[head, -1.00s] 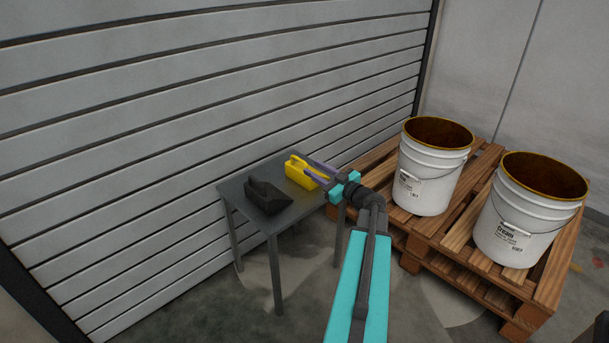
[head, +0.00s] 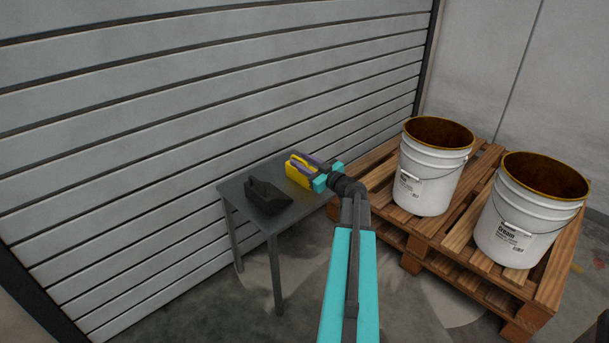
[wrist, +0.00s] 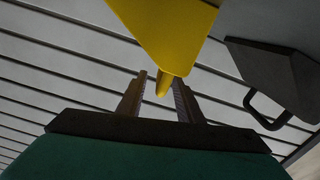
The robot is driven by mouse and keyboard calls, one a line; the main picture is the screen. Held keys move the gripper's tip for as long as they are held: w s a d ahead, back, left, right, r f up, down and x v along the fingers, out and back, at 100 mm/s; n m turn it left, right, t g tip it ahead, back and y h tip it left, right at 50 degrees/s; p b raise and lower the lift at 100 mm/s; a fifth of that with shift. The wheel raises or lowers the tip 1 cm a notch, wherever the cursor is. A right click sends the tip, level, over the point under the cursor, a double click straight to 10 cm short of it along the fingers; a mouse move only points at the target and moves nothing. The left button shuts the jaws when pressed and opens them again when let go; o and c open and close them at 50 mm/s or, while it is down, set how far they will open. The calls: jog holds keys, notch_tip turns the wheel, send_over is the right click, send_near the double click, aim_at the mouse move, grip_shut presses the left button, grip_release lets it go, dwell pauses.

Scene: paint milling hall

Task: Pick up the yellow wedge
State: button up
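The yellow wedge (head: 294,172) sits on the small dark table (head: 236,189), toward its back right. In the wrist view the wedge (wrist: 168,32) hangs into the picture from the top, with its yellow handle (wrist: 163,82) between the two fingers. My gripper (head: 306,169) reaches it from the right, with fingers on either side of the handle. In the wrist view my gripper (wrist: 161,90) is open, with gaps between the handle and both fingers.
A black wedge (head: 266,196) with a handle lies left of the yellow one; it also shows in the wrist view (wrist: 270,75). A slatted shutter (head: 150,120) stands behind the table. A wooden pallet (head: 415,240) with two white buckets (head: 430,175) is at right.

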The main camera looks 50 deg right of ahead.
aim_at(295, 156)
jog(key=shift+w+d, duration=0.1)
jog(key=shift+w, duration=2.5)
jog(key=shift+c, duration=0.4)
grip_shut()
jog(key=shift+r, duration=0.1)
